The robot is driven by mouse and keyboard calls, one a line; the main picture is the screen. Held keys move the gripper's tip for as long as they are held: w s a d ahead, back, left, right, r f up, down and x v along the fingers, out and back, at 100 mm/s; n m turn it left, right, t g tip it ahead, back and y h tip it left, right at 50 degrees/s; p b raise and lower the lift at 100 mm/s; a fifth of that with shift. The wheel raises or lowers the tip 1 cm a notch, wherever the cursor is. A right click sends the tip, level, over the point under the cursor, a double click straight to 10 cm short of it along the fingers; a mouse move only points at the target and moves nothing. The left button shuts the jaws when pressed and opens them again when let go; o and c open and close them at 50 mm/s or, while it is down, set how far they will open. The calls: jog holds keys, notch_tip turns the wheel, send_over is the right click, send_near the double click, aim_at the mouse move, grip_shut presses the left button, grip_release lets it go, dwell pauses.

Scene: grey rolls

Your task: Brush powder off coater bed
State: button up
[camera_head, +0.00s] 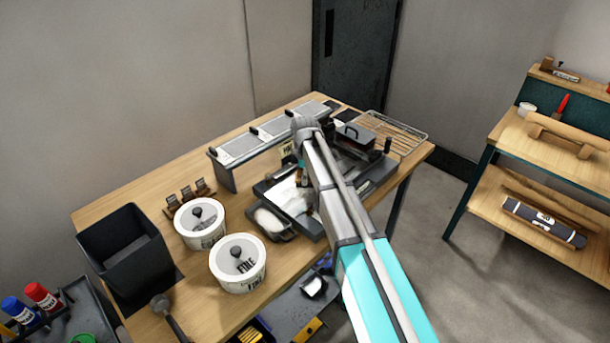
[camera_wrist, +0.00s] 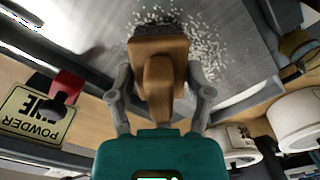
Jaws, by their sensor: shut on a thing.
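My gripper (camera_wrist: 160,82) is shut on a brush with a brown wooden handle (camera_wrist: 158,50), one grey finger on each side. The brush is over the grey coater bed (camera_wrist: 240,45), where loose white powder grains (camera_wrist: 208,50) lie scattered around it. In the head view the coater bed shows white powder (camera_head: 284,191) left of my arm, which hides part of the bed and most of my gripper.
A small pan of white powder (camera_head: 270,220) sits at the bed's front. Two white tubs (camera_head: 238,263) and a black bin (camera_head: 122,262) stand to the left. A powder sign (camera_wrist: 36,115) stands beside the bed. A rail-like rack (camera_head: 265,137) runs behind; a wire rack (camera_head: 395,135) is far right.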

aim_at(288, 196)
jog(key=shift+a, duration=0.1)
jog(key=shift+s+a+f, duration=0.1)
jog(key=shift+s+a, duration=0.5)
jog(key=shift+s, duration=0.2)
jog(key=shift+s+a, duration=0.6)
jog(key=shift+s, duration=0.15)
jog(key=shift+s, duration=0.1)
jog(key=shift+s+a, duration=1.3)
jog(key=shift+s, duration=0.15)
jog(key=shift+d, duration=0.1)
jog(key=shift+w+d, duration=0.6)
jog(key=shift+w, duration=0.2)
jog(key=shift+w+d, duration=0.6)
jog(key=shift+w, duration=0.2)
jog(key=shift+w, duration=0.1)
